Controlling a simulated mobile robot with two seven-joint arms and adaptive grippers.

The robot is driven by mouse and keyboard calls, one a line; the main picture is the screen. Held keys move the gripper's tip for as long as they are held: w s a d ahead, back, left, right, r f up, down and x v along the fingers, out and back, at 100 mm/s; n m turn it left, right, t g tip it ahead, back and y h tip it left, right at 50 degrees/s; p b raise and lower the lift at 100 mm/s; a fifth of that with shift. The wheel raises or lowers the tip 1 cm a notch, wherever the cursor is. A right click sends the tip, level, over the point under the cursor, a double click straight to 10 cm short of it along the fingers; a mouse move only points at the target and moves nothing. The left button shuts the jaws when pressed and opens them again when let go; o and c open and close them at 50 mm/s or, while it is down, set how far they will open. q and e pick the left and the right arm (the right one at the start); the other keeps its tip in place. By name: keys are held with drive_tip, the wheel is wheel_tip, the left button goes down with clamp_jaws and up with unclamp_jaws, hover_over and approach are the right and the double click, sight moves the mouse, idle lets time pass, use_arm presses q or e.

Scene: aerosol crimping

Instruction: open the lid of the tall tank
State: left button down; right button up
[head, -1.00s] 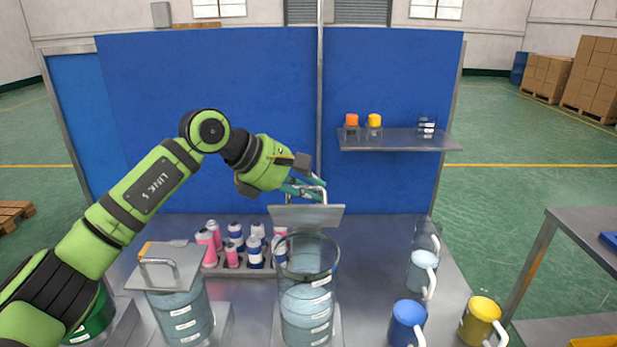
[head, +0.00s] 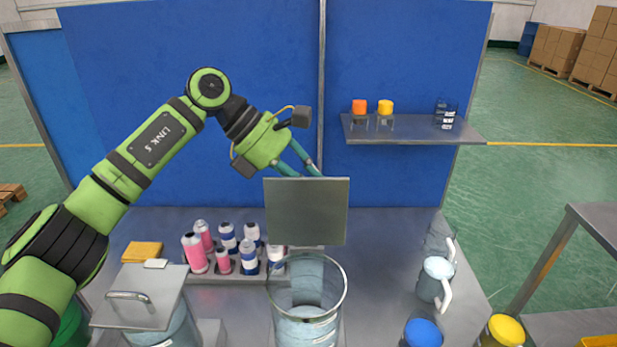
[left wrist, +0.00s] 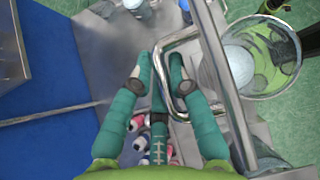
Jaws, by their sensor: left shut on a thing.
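The tall tank (head: 278,293) is a clear cylinder at the front middle of the table, its round mouth uncovered. Its square grey lid (head: 307,212) stands almost upright at the back of the mouth, its flat underside facing me. My left gripper (head: 314,171) is behind the lid's top edge, its fingertips partly hidden there. In the left wrist view, the gripper (left wrist: 158,78) is shut around the lid's bent metal handle (left wrist: 180,40). The lid (left wrist: 217,60) shows there nearly edge-on, with the tank's mouth (left wrist: 255,58) beyond it. My right gripper is not in view.
A shorter tank with a closed, handled lid (head: 140,300) stands at left. A rack of pink and blue-white bottles (head: 215,278) lies behind. Jugs (head: 435,280) stand at right. A shelf (head: 410,130) is on the blue back panel (head: 400,60).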

use_arm(q)
drive_tip(key=shift+w+f, duration=0.3)
drive_tip(key=shift+f, duration=0.05)
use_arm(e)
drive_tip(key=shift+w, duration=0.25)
use_arm(q)
drive_tip(key=c, duration=1.2)
unclamp_jaws()
drive_tip(key=shift+o, duration=0.2)
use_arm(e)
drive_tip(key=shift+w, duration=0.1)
use_arm(q)
drive_tip(key=shift+r, duration=0.15)
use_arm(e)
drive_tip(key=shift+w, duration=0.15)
use_arm(q)
drive_tip(key=v, duration=1.1)
drive_tip(key=shift+a+r, duration=0.25)
drive_tip(key=shift+a, duration=0.05)
drive_tip(key=shift+w, duration=0.1)
